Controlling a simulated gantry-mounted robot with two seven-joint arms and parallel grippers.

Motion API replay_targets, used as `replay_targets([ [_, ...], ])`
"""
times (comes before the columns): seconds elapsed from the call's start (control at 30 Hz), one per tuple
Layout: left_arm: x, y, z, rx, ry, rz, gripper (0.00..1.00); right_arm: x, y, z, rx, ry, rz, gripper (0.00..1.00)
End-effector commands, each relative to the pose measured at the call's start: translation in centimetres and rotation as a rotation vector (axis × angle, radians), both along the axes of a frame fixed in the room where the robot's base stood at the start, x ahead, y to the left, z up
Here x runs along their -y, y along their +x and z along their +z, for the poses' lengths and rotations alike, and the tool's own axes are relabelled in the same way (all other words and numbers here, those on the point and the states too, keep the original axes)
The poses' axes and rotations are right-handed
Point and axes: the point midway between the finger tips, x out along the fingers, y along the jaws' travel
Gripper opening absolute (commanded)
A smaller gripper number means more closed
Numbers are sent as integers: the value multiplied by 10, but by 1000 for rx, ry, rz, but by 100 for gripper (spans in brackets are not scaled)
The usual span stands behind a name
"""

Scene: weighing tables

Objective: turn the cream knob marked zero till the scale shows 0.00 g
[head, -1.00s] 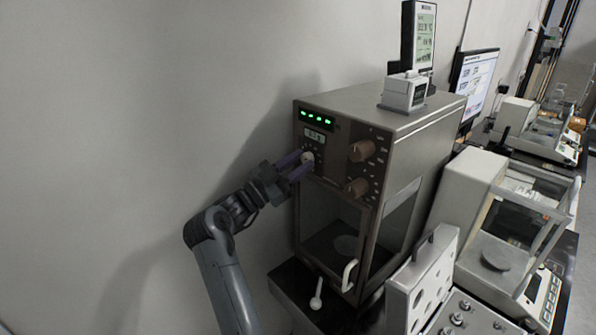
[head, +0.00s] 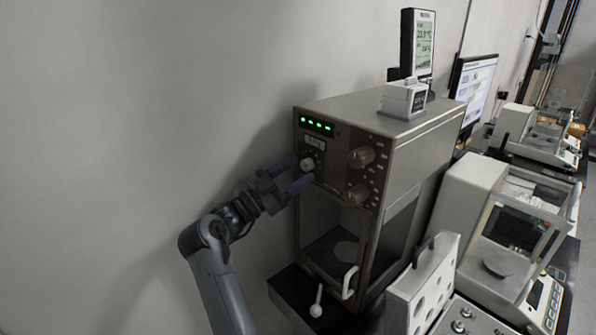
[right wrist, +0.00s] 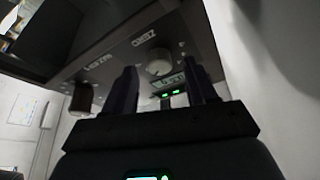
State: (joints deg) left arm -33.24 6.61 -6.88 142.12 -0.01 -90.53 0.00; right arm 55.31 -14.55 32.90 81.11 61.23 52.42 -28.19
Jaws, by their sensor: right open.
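The cream zero knob (head: 307,164) sits on the upper front panel of the brown balance (head: 330,185), just below its small display (head: 315,142). I cannot read the display's digits. My right gripper (head: 302,171) is open and empty in front of the knob, with its purple fingers either side of the line to it. In the right wrist view the knob (right wrist: 160,62) shows beyond and between the spread fingers (right wrist: 163,82), apart from them, near the "ZERO" lettering. My left gripper is not in view.
Two brown knobs (head: 361,157) sit right of the zero knob. Below is a glass door with a white handle (head: 349,281), and a white-knobbed lever (head: 316,310). A white-cased balance (head: 470,190) stands to the right. The wall lies close on the left.

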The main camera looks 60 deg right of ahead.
Motion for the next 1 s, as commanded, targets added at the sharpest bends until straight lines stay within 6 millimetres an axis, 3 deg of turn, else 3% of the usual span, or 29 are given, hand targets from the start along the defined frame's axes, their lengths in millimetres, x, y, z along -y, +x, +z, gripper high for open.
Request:
replay_targets([
  [0.5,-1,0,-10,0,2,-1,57,-68,34,-30,0,4,1,57],
  [0.7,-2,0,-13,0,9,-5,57,-79,39,-34,0,1,0,57],
  [1.0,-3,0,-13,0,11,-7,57,-81,40,-34,-1,0,0,57],
])
